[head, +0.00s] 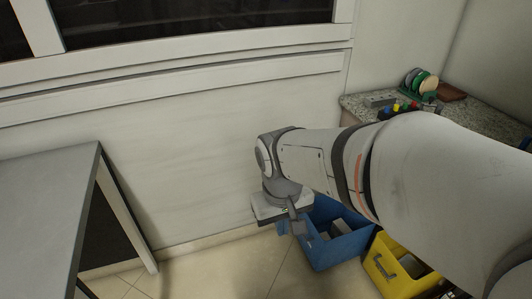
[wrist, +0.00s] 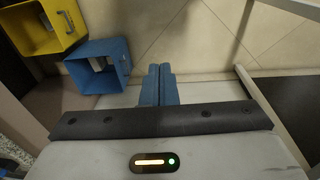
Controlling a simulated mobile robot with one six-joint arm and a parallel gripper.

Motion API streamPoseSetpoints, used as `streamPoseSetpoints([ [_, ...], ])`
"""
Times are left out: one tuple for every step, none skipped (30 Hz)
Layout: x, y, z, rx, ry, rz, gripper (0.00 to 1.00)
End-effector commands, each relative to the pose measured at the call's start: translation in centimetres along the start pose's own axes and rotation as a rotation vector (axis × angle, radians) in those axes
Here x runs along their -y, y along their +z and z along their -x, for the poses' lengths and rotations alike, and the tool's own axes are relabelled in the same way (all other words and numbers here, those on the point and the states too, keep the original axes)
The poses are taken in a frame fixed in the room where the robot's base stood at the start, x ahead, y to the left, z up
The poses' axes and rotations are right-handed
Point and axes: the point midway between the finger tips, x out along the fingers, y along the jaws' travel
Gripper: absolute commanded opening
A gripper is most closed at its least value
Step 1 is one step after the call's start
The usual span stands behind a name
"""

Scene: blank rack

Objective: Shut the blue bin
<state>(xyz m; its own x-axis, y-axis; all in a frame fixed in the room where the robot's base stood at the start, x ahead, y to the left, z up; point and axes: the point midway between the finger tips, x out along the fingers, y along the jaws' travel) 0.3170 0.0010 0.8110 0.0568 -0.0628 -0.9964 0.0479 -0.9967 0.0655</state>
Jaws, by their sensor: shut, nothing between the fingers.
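The blue bin (head: 322,252) stands low beneath the counter in the head view, its open top showing a grey block-like thing inside. My arm hides part of it. In the wrist view the blue bin (wrist: 85,76) is at the upper left, with its open inside facing the camera. My gripper (head: 293,228) hangs just left of the bin in the head view. In the wrist view my gripper (wrist: 160,70) has its two blue fingers together with nothing between them, to the right of the bin. A gap shows between fingers and bin in that view.
A yellow bin (head: 376,272) with a handle is right of the blue one. A granite counter (head: 360,104) holds plates in a rack (head: 420,82) and small coloured items. A grey table (head: 45,195) is at the left. Tiled floor (head: 215,268) lies clear between the table and the bins.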

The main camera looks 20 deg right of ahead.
Motion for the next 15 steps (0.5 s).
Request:
streamPoseSetpoints([
  [-0.1, -0.8, -1.6, 0.046, 0.029, 0.043, 0.0],
  [-0.4, -1.3, -2.3, 0.072, 0.05, 0.067, 0.0],
  [-0.9, -2.1, -3.3, 0.112, 0.079, 0.1, 0.0],
  [-1.3, -2.6, -4.1, 0.143, 0.102, 0.128, 0.0],
  [-1.7, -3.2, -4.9, 0.175, 0.125, 0.156, 0.0],
  [-2.3, -4.1, -6.0, 0.215, 0.156, 0.192, 0.0],
  [-2.7, -4.7, -6.8, 0.247, 0.179, 0.219, 0.0],
  [-3.1, -5.3, -7.7, 0.277, 0.202, 0.248, 0.0],
  [-3.7, -6.1, -8.8, 0.317, 0.233, 0.285, 0.0],
  [-4.1, -6.8, -9.8, 0.347, 0.257, 0.312, 0.0],
  [-4.5, -7.4, -10.7, 0.377, 0.28, 0.339, 0.0],
  [-4.9, -8.3, -11.9, 0.416, 0.311, 0.377, 0.0],
  [-5.3, -8.9, -12.9, 0.446, 0.334, 0.405, 0.0],
  [-5.7, -9.6, -13.9, 0.474, 0.358, 0.433, 0.0],
  [-6.1, -10.5, -15.3, 0.513, 0.389, 0.47, 0.0],
])
